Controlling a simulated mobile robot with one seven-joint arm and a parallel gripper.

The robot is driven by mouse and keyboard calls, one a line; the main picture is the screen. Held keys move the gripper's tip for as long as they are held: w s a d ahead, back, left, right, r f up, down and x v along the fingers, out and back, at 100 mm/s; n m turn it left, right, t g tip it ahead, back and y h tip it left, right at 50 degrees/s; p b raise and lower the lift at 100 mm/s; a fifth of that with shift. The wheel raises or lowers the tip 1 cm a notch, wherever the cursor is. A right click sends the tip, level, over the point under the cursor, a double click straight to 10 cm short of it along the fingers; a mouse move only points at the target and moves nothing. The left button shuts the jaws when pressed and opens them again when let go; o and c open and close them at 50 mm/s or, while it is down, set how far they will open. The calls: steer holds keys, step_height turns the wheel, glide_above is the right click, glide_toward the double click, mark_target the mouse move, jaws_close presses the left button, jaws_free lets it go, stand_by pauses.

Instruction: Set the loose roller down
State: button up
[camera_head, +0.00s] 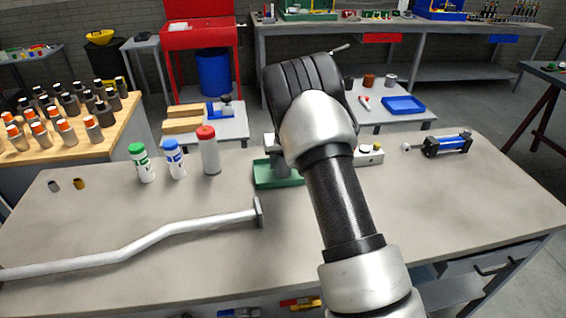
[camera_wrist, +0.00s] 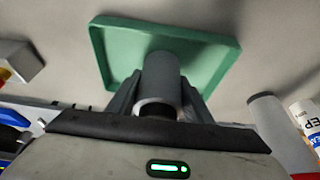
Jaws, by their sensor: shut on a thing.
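A grey cylindrical roller (camera_wrist: 160,78) is between the two fingers of my gripper (camera_wrist: 160,98) in the wrist view. The gripper is shut on it. The roller's far end lies in front of a shallow green tray (camera_wrist: 118,48) with a raised rim; I cannot tell whether it touches the tray's floor. In the head view the green tray (camera_head: 277,180) sits on the grey workbench, partly hidden by my arm. My gripper and the roller are mostly hidden there behind my arm.
Green-, blue- and red-capped bottles (camera_head: 209,150) stand left of the tray. A long bent grey bar (camera_head: 150,240) lies at the bench's front left. A small pale block (camera_head: 369,154) and a blue-black cylinder (camera_head: 447,145) are at right. The bench's front right is clear.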

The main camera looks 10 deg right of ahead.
steer(key=shift+f, duration=0.1)
steer(key=o, duration=1.5)
